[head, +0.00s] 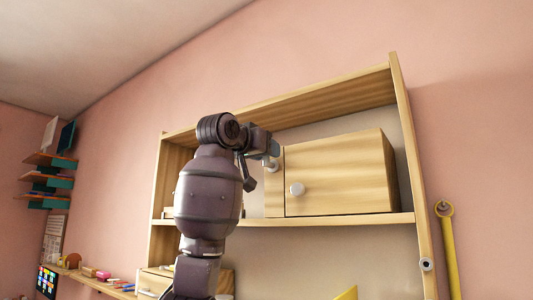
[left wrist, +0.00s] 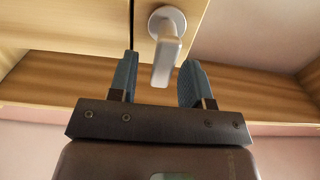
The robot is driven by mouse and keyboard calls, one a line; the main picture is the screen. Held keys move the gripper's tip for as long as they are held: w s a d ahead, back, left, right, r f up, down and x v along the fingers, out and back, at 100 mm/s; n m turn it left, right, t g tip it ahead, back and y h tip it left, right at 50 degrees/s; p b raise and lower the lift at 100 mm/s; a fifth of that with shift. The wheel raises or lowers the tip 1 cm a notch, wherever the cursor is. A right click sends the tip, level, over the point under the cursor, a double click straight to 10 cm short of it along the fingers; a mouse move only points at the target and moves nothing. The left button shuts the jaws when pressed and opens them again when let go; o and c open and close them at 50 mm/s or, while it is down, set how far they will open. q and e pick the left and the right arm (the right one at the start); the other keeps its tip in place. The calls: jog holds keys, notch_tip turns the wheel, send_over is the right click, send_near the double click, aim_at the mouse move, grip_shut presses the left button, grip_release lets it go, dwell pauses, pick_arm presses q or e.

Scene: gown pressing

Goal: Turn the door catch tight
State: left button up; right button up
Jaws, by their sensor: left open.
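The door catch (left wrist: 166,40) is a grey metal lever on a round base, fixed to a wooden panel just beside a seam. In the left wrist view its lever points down into the space between the two blue fingers of my left gripper (left wrist: 158,66). The gripper is open, with gaps on both sides of the lever. In the head view my left gripper (head: 262,168) is at the left edge of the wooden cabinet door (head: 345,175), and the catch cannot be made out clearly there. A round pale knob (head: 298,189) sits on the door. My right gripper is out of view.
The cabinet stands on a shelf board (head: 320,220) inside a wooden wall unit (head: 405,140). My left arm covers the unit's left part. A yellow tool (head: 447,245) hangs at the right. Small shelves (head: 50,182) are at the far left.

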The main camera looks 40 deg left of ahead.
pick_arm(q)
jog(key=s+d+b, duration=0.1)
jog(key=s+b, duration=0.1)
jog(key=s, duration=0.8)
dwell(0.3)
